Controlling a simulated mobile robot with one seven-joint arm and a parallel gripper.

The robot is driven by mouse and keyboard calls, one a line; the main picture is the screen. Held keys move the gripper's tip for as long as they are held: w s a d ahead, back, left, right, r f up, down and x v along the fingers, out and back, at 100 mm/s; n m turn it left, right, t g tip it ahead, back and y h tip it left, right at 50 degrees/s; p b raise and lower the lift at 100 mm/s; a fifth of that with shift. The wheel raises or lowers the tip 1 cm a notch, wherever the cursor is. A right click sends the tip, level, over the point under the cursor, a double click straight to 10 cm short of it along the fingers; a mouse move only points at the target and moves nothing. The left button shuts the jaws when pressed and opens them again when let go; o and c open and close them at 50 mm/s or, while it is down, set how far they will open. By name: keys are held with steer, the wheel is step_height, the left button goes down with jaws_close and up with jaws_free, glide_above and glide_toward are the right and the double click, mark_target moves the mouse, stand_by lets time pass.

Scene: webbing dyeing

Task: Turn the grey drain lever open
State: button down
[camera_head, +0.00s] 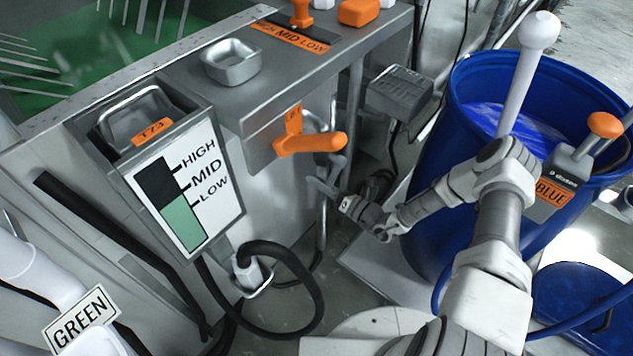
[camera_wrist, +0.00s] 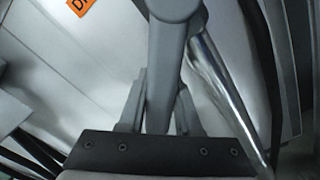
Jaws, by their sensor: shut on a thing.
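The grey drain lever (camera_head: 323,187) shows in the head view below the front edge of the grey machine, small and partly mixed with the pipes behind it. My gripper (camera_head: 342,199) reaches it from the right. In the wrist view the lever is a smooth grey bar (camera_wrist: 168,60) running down between the two fingers of my gripper (camera_wrist: 161,100). The fingers are shut on it, one on each side. How far the lever is turned cannot be told.
An orange handle (camera_head: 312,143) juts out just above my gripper. A grey box (camera_head: 398,92) is behind, and a blue barrel (camera_head: 462,85) stands to the right. A black hose (camera_head: 300,270) loops in front. A level gauge (camera_head: 188,185) is at left; a shiny pipe (camera_wrist: 222,85) runs beside the lever.

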steer(key=shift+w+d+f+n, duration=0.2)
steer(key=shift+d+f+n, duration=0.1)
steer(key=shift+n, duration=0.2)
steer(key=c, duration=0.6)
jaws_free()
steer(key=shift+a+r, duration=0.1)
step_height(320, 180, up, 7)
steer(key=s+a+m, duration=0.2)
steer(key=s+m, duration=0.1)
steer(key=m, duration=0.7)
steer(key=p+v, duration=0.4)
steer(key=v, duration=1.3)
steer(key=s+a+r+n+g+p, duration=0.2)
steer(key=r+n+g+p, duration=0.3)
steer(key=r+n+g, duration=0.5)
step_height(320, 180, up, 9)
steer(key=s+n, duration=0.1)
steer(key=n, duration=0.7)
steer(key=shift+s+g+h, duration=0.25)
steer(key=shift+g+h, duration=0.05)
steer(key=shift+g, duration=0.1)
